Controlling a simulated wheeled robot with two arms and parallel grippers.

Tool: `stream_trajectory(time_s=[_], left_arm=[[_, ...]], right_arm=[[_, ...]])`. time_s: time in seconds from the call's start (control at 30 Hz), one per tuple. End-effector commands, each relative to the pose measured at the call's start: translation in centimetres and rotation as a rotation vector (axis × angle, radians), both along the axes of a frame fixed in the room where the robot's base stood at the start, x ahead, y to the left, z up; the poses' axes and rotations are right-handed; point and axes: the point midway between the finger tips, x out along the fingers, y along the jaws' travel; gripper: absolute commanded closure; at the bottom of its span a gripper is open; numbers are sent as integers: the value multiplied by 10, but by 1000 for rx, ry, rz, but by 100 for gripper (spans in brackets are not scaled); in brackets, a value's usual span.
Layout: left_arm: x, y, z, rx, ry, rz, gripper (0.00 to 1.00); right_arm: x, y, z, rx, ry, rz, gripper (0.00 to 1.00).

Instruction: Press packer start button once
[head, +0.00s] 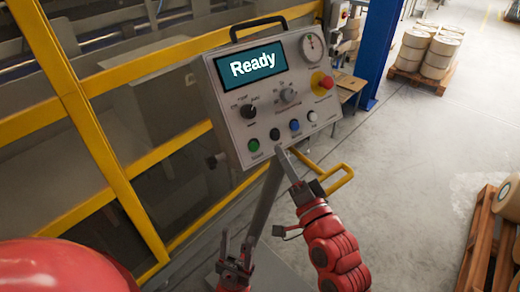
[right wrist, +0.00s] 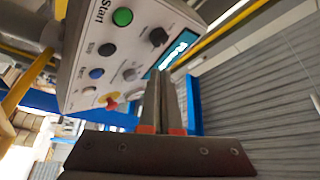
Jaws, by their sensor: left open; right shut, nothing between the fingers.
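The control panel (head: 232,103) is a tilted grey box on a post, and its screen (head: 251,66) reads "Ready". The green start button (head: 253,145) is at the lower left of its face; in the right wrist view the green button (right wrist: 122,17) has "Start" printed beside it. My right gripper (head: 281,153) is shut and empty, with its tips near the panel's lower edge, below the black button (head: 274,134) and right of the green one. Contact cannot be told. The shut fingers also show in the right wrist view (right wrist: 165,102). My left gripper (head: 236,244) is open and empty, low beside the post.
The panel also carries a blue button (head: 295,125), a white button (head: 312,116), knobs, a gauge (head: 312,46) and a red emergency stop (head: 322,83). A yellow guard frame (head: 92,140) stands left. Pallets with rolls stand right; floor between is clear.

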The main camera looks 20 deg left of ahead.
Motion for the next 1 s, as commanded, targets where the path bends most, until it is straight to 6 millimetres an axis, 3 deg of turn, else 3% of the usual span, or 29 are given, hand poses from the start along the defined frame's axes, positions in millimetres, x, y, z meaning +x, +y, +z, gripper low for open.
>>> stream_trajectory(time_s=[0.33, 0.73, 1.0], left_arm=[[0, 0, 1, 0, 0, 0, 50], [0, 0, 0, 0, 0, 0, 50], [0, 0, -16, 0, 0, 0, 50]], right_arm=[[4, 5, -3, 3, -2, -2, 100], [28, 45, -30, 2, -3, -2, 100], [40, 61, -44, 2, -2, -4, 100]])
